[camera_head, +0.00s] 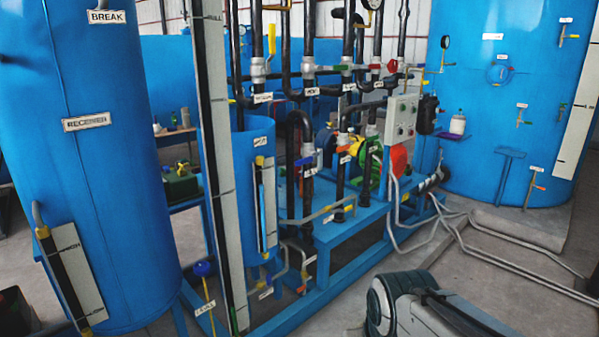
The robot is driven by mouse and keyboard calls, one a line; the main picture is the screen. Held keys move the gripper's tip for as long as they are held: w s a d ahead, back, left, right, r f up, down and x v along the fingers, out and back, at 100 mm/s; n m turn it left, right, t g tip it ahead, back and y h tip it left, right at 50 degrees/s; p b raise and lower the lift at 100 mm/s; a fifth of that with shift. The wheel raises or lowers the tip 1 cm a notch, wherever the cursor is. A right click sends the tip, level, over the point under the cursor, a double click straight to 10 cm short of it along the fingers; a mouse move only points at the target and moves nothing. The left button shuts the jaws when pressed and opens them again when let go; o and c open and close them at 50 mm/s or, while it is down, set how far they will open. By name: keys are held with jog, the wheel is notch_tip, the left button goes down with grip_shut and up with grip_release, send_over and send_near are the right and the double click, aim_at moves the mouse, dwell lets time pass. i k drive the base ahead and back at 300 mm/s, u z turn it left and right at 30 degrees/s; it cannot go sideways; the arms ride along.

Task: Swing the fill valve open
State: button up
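No label that I can read says fill, so I cannot tell which valve is the fill valve. Several valves sit on the dark pipes of the blue skid (340,232) in the middle. One has an upright yellow handle (271,39). A red handle (392,66) is on the pipes to its right. My gripper's fingers do not show. A pale grey and dark rounded part, probably my arm, is at the bottom right of centre.
A large blue receiver tank (95,180) fills the left side. Another blue tank (480,110) at the right carries small valves, one with an orange lever (540,188). A grey control box (402,118) stands at the skid's right. Grey conduits (510,238) cross the floor there.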

aim_at(308, 160)
jog(key=z, duration=1)
jog(key=i, duration=1)
jog(key=u, duration=0.4)
jog(key=i, duration=0.7)
jog(key=u, duration=1.05)
jog(key=i, duration=0.2)
jog(key=u, duration=0.2)
